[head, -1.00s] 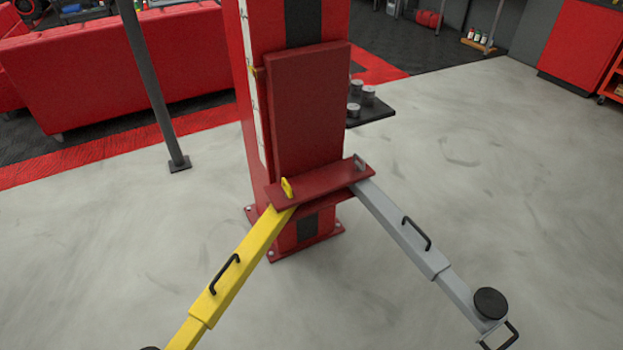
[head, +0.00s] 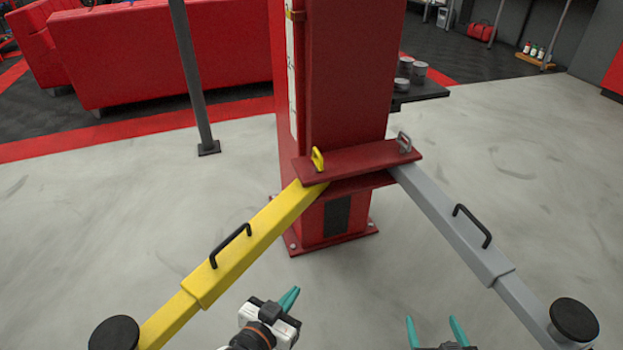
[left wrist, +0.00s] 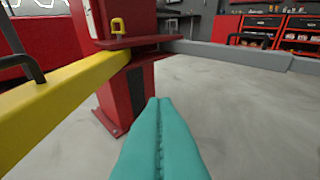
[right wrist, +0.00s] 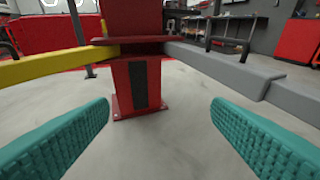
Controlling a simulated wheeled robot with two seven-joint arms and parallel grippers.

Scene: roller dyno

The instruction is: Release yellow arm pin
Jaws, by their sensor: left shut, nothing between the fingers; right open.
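The yellow arm pin (head: 318,159) is a small yellow loop standing on the red bracket (head: 350,160) of the lift post, above the inner end of the yellow arm (head: 250,246). It also shows in the left wrist view (left wrist: 119,26). My left gripper (head: 289,299) is shut and empty, below and to the right of the yellow arm, well short of the pin. In the left wrist view its teal fingers (left wrist: 158,104) are pressed together. My right gripper (head: 436,328) is open and empty at the bottom of the head view, between the two lift arms.
A grey arm (head: 450,222) with its own grey pin (head: 404,142) reaches right from the red post (head: 350,80). Both arms carry black handles and round black pads. A grey pole (head: 190,80) stands left of the post. The floor between the arms is clear.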

